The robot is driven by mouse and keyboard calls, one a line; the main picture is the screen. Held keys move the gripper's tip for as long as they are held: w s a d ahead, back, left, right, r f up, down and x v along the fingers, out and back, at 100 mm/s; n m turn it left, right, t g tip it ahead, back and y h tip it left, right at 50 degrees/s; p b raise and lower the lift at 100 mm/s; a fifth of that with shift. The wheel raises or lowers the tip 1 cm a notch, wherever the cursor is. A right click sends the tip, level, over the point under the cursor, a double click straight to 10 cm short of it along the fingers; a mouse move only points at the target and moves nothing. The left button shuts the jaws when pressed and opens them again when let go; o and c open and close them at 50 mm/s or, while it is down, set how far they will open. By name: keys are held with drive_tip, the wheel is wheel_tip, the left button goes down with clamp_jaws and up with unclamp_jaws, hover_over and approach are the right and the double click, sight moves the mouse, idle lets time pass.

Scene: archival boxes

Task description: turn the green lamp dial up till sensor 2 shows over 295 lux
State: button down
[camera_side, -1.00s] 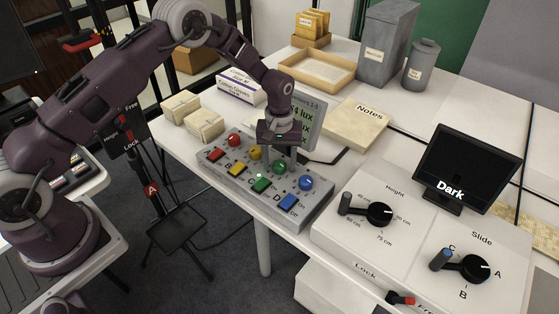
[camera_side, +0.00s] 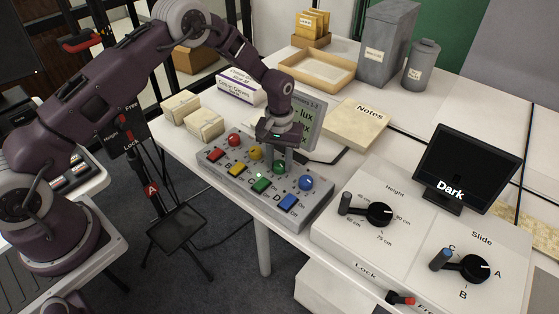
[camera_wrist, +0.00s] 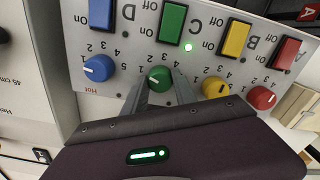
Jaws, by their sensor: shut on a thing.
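The green dial (camera_wrist: 159,78) sits on the grey control panel (camera_wrist: 110,32), between the blue and yellow dials. My gripper (camera_wrist: 160,88) reaches down to it and is shut on it, one finger on each side. In the side view the green dial (camera_side: 278,167) is partly hidden by my gripper (camera_side: 280,160). The dial's pointer angle is hard to read. The green switch C (camera_wrist: 173,22) has a lit green lamp beside it. The sensor display (camera_side: 309,122) stands behind my gripper, which hides most of it; only "lux" endings show and no full sensor 2 reading is legible.
Blue (camera_wrist: 98,68), yellow (camera_wrist: 215,88) and red (camera_wrist: 262,98) dials sit close by on the panel. A notes pad (camera_side: 355,125) lies right of the display. The Height and Slide knob panels (camera_side: 379,214) stand at the right, with a screen reading "Dark" (camera_side: 466,168).

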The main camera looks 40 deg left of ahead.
sight(279, 164)
drive_tip(key=m, duration=0.5)
drive_tip(key=shift+m, duration=0.4)
idle(0.4)
drive_tip(key=c, duration=1)
unclamp_jaws()
wheel_tip(279, 164, up, 7)
drive_tip(key=shift+r, duration=0.1)
drive_tip(key=shift+r, duration=0.1)
